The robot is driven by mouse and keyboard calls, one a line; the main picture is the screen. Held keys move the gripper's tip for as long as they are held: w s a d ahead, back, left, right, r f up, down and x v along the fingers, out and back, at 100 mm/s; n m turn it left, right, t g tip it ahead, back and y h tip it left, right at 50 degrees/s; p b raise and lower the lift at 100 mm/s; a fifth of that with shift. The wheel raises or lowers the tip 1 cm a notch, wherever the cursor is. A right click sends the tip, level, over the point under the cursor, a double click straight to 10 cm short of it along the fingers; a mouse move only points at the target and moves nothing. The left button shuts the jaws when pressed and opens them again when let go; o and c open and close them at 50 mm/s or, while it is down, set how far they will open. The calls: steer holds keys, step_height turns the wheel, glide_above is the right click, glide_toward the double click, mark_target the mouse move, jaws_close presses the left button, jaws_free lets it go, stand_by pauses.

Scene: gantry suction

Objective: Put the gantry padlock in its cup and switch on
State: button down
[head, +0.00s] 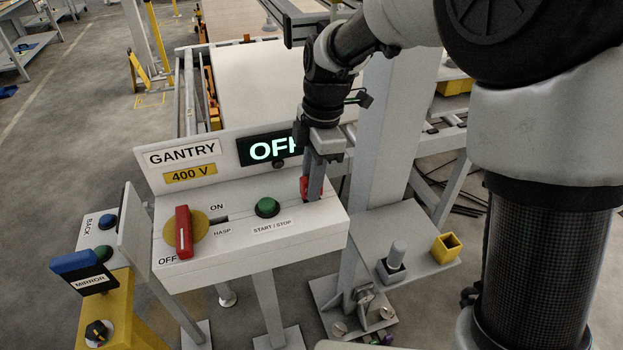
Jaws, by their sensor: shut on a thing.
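My gripper (314,184) is shut on a small red thing, which looks like the padlock (305,187), at the right end of the gantry panel's sloped face. The fingers hide part of it, and I cannot tell whether it touches the panel. The red switch handle (183,232) stands upright in the picture on a yellow disc, its lower end near OFF. The hasp (217,219) beside it shows no padlock. A display (262,150) reads OFF, partly covered by my wrist. A square yellow cup (446,247) stands on the grey side shelf (415,229), to the right of my gripper.
A green START / STOP button (267,207) sits left of my gripper. A grey peg in a square base (396,262) stands on the shelf near the cup. A grey upright post (382,150) rises behind the shelf. A yellow MIRROR box (108,309) is at lower left.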

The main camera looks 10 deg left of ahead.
steer(key=shift+f+b, duration=0.35)
steer(key=shift+f, duration=0.3)
steer(key=c, duration=1.5)
jaws_free()
steer(key=shift+r, duration=0.1)
steer(key=r, duration=0.5)
steer(key=d+r+p, duration=0.1)
steer(key=r, duration=0.5)
steer(key=w+d+r+p, duration=0.1)
steer(key=r, duration=0.5)
steer(key=shift+r, duration=0.15)
steer(key=shift+c, duration=0.3)
